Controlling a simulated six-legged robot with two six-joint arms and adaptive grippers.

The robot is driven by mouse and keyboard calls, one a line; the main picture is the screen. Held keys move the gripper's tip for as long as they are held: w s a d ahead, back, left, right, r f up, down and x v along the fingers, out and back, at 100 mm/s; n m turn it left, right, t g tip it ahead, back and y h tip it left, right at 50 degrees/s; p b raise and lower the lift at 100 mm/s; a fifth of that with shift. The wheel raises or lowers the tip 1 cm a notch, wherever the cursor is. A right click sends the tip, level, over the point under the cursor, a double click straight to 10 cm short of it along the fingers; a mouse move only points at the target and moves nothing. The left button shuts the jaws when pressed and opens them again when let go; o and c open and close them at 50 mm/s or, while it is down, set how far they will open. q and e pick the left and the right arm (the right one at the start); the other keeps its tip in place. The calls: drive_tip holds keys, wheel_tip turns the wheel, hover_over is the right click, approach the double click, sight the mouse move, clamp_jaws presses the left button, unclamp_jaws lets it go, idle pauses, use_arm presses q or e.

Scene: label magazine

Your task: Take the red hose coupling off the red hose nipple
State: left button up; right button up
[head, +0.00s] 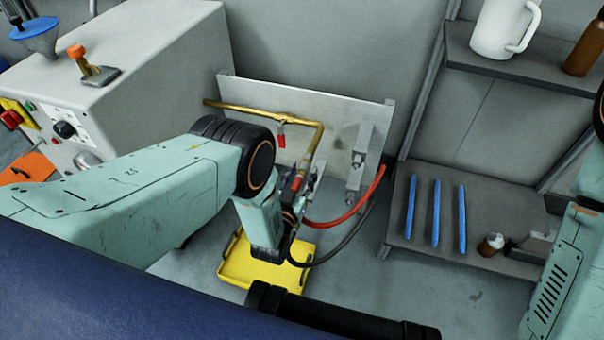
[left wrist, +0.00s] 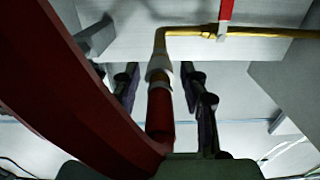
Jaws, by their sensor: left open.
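The red hose coupling (left wrist: 160,112) is a red cylinder below a pale collar in the left wrist view. It sits in line with the brass pipe end above, where the nipple (left wrist: 159,48) is mostly covered. In the head view the coupling (head: 296,184) is a small red patch, partly hidden by my gripper. My left gripper (left wrist: 165,88) is open, with one dark finger on each side of the coupling and visible gaps between. It also shows in the head view (head: 303,182), below the brass pipe. My right gripper is not in view.
A red hose (head: 345,213) and a black hose (head: 330,256) curve near the gripper. A red valve handle (head: 281,136) hangs from the brass pipe (head: 270,115). A yellow tray (head: 234,272) lies below. A shelf (head: 410,242) with blue rods stands right.

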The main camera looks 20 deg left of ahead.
sight(294, 189)
use_arm(q)
clamp_jaws()
idle(0.5)
drive_tip(key=shift+s+a+p, duration=0.15)
drive_tip(key=shift+s+p, duration=1.25)
drive_tip(key=shift+s, duration=1.55)
